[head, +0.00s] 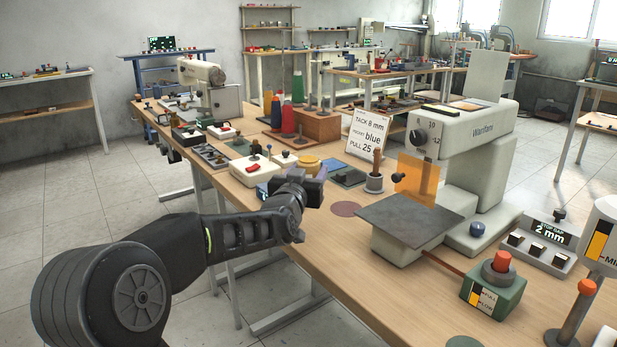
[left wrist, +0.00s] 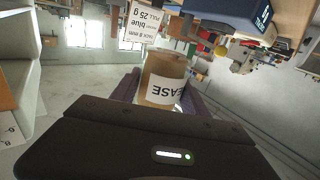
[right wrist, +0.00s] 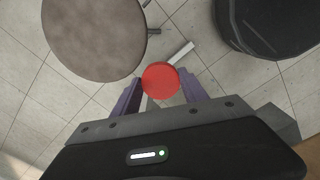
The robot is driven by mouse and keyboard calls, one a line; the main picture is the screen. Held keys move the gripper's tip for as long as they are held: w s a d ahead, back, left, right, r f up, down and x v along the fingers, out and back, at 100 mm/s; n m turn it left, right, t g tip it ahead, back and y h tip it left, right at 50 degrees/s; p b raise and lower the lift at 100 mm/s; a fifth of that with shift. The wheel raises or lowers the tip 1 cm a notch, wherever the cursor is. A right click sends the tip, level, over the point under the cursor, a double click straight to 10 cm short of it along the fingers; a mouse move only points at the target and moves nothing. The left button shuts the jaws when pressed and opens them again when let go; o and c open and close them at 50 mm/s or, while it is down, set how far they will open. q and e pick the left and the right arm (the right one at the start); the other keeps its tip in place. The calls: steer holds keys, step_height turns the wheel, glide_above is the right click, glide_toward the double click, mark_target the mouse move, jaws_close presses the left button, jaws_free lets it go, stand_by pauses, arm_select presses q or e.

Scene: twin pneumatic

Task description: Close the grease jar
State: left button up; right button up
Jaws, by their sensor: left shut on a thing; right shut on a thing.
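The grease jar (left wrist: 160,82) is a tan cylinder with a white label; part of the word on it reads "EASE", upside down in the left wrist view. My left gripper (left wrist: 162,98) is shut on it, with a purple finger on each side. In the head view my left gripper (head: 316,178) is over the near edge of the long bench; whether the jar shows there is unclear. A round red piece (right wrist: 160,79), seemingly the lid, sits between the purple fingers of my right gripper (right wrist: 160,90), which is shut on it. My right gripper is outside the head view.
The long wooden bench (head: 343,258) carries a press-like machine (head: 466,130), a dark plate (head: 407,222), a green box with a red knob (head: 492,290) and several small tools. Below my right gripper are tiled floor and a round stool seat (right wrist: 93,38).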

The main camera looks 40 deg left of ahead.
stand_by(0.3)
arm_select(q)
steer(key=o, duration=1.1)
jaws_close()
